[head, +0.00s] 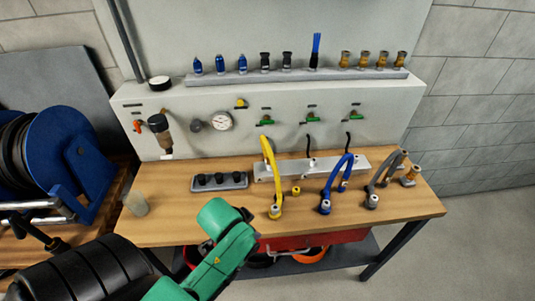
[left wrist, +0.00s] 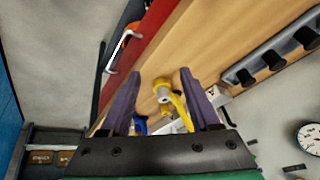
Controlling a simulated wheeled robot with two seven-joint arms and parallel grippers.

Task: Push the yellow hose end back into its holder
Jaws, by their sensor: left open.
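The yellow hose (head: 268,155) arches from the grey bar (head: 354,163) on the bench down to its end (head: 274,211), which has a pale grey collar, near the bench's front. In the left wrist view the yellow hose end (left wrist: 162,90) shows between the fingers, its round grey face toward the camera. My left gripper (left wrist: 159,80) is open with nothing clamped. In the head view its dark fingers (head: 246,214) are mostly hidden by my green wrist, left of the hose end. I cannot tell which part is the yellow holder. My right gripper is not in view.
A small yellow fitting (head: 296,191) stands right of the hose end. The blue hose end (head: 325,206) and grey hose end (head: 372,201) are farther right. A cup (head: 136,203) stands at the left.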

